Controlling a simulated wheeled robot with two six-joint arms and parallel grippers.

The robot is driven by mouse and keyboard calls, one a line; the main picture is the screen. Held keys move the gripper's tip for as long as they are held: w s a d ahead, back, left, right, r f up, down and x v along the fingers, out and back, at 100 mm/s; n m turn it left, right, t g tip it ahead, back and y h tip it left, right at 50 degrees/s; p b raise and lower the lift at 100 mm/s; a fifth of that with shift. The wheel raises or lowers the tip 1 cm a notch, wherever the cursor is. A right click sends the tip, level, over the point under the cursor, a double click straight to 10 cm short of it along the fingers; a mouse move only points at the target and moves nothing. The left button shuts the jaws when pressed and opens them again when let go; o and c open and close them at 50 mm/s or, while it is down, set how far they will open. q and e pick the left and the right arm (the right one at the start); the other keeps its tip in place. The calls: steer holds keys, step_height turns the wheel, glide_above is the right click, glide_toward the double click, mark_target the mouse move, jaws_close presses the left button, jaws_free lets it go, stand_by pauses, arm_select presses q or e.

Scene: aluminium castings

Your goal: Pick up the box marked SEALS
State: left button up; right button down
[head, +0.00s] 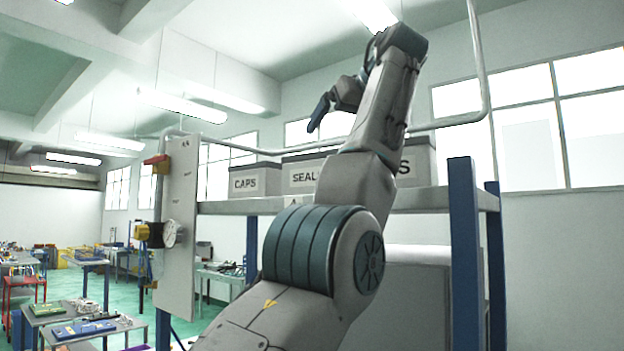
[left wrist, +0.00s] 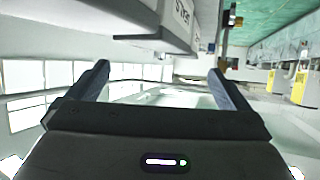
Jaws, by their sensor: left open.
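The box marked SEALS (head: 301,178) is pale grey with a dark rim. It stands on a raised shelf (head: 240,208) between a box marked CAPS (head: 256,182) and another box (head: 420,163) whose label shows only a final S. My left arm hides its right part. My left gripper (head: 320,112) is above the shelf and boxes, apart from them. In the left wrist view the left gripper (left wrist: 160,82) is open, with nothing between its fingers. My right gripper is out of view.
A pale pipe rail (head: 480,60) runs behind the boxes and rises at the right. Blue posts (head: 464,250) carry the shelf. A panel with a gauge (head: 172,234) stands at its left end. Worktables (head: 85,326) stand farther left.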

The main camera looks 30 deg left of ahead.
arm_select(q)
steer(key=p, duration=0.1)
glide_above(316, 176)
steer(key=w, duration=0.3)
steer(key=f, duration=0.3)
steer(key=shift+s+a+f, duration=0.15)
steer(key=shift+a+f, duration=0.05)
steer(key=shift+f, duration=0.1)
steer(key=shift+s+d, duration=0.1)
steer(key=shift+d, duration=0.25)
steer(key=shift+c, duration=0.9)
steer(key=shift+a, duration=0.15)
steer(key=c, duration=1.1)
steer(key=shift+s, duration=0.1)
jaws_close()
